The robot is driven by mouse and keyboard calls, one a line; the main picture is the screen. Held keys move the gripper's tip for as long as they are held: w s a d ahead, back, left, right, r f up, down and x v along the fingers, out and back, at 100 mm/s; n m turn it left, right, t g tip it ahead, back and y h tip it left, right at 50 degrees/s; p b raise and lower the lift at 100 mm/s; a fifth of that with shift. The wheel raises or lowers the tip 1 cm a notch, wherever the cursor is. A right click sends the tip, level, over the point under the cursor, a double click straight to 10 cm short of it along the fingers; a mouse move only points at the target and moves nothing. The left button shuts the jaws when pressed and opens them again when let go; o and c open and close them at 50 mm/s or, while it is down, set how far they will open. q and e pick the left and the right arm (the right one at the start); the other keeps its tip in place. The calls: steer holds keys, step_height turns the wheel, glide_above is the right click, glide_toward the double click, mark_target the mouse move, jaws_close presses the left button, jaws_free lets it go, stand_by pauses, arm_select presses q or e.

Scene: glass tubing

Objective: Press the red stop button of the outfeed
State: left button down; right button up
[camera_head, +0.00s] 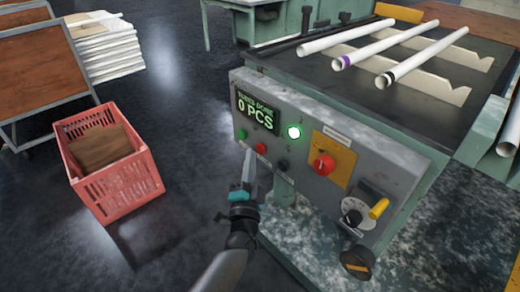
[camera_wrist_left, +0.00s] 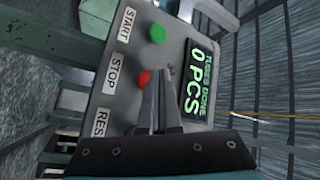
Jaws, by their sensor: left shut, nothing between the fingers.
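The grey control panel (camera_head: 300,135) of the outfeed faces me. Its red stop button (camera_head: 261,148) sits between a green start button (camera_head: 242,134) and a black button (camera_head: 283,164). In the left wrist view the red stop button (camera_wrist_left: 144,78) shows beside the label STOP, partly covered by my fingers. My left gripper (camera_head: 249,154) is shut and empty, its tips just left of the red button in the head view. In the wrist view the fingertips (camera_wrist_left: 161,72) overlap the button's right edge; I cannot tell whether they touch it. My right gripper is not in view.
A red rotary switch (camera_head: 324,165) on a yellow plate and a yellow-handled lever (camera_head: 379,209) are further right. White tubes (camera_head: 390,48) lie on top. A red crate (camera_head: 110,190) stands left.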

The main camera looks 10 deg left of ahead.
arm_select(q)
steer(key=shift+w+d, duration=0.1)
stand_by(0.6)
steer(key=shift+w+d, duration=0.2)
steer(key=shift+w, duration=0.05)
steer(key=shift+w+d, duration=0.3)
steer(key=shift+w, duration=0.05)
stand_by(0.8)
stand_by(0.3)
steer(key=shift+s+a+p, duration=0.55)
steer(key=shift+s+p, duration=0.15)
